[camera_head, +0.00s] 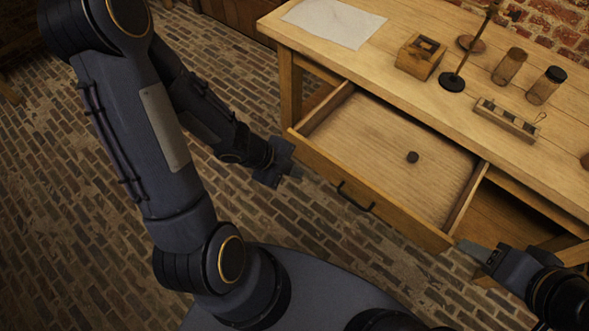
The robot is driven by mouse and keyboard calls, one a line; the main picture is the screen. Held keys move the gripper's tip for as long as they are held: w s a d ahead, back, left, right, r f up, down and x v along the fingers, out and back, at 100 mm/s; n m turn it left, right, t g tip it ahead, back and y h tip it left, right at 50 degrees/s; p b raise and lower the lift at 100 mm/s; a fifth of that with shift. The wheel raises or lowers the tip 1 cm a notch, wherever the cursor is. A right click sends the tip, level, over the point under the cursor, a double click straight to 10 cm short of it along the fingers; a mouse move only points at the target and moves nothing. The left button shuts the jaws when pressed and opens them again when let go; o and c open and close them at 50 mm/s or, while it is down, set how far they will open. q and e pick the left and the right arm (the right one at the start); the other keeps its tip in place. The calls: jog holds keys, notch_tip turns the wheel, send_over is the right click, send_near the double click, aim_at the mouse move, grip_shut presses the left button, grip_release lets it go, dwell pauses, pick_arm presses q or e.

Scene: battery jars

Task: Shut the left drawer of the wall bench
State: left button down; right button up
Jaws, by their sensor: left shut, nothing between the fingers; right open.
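The left drawer (375,199) of the wall bench (290,88) stands pulled out, its inside showing. A black bar handle (355,196) is on its front panel.
The bench top holds a paper sheet (334,22), a wooden box (420,56), a dark stand (452,82), two jars (509,66) (546,86) and a small wooden rack (507,120). An open space (505,222) shows right of the drawer. Brick floor (340,255) lies clear before the drawer.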

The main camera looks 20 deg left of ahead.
aim_at(328, 174)
pick_arm(q)
jog(key=shift+w+d+f+b, duration=0.4)
jog(key=shift+w+d+f, duration=0.3)
jog(key=shift+w+f, duration=0.3)
jog(key=shift+w+d+f+b, duration=0.45)
jog(key=shift+w+d+f, duration=0.35)
jog(key=shift+w, duration=0.3)
jog(key=shift+w+d+f+b, duration=0.4)
jog(key=shift+w+d+f, duration=0.25)
jog(key=shift+w+f, duration=0.35)
pick_arm(e)
jog(key=shift+f, duration=1.95)
pick_arm(q)
jog(key=shift+r, duration=0.1)
jog(key=shift+w, duration=0.1)
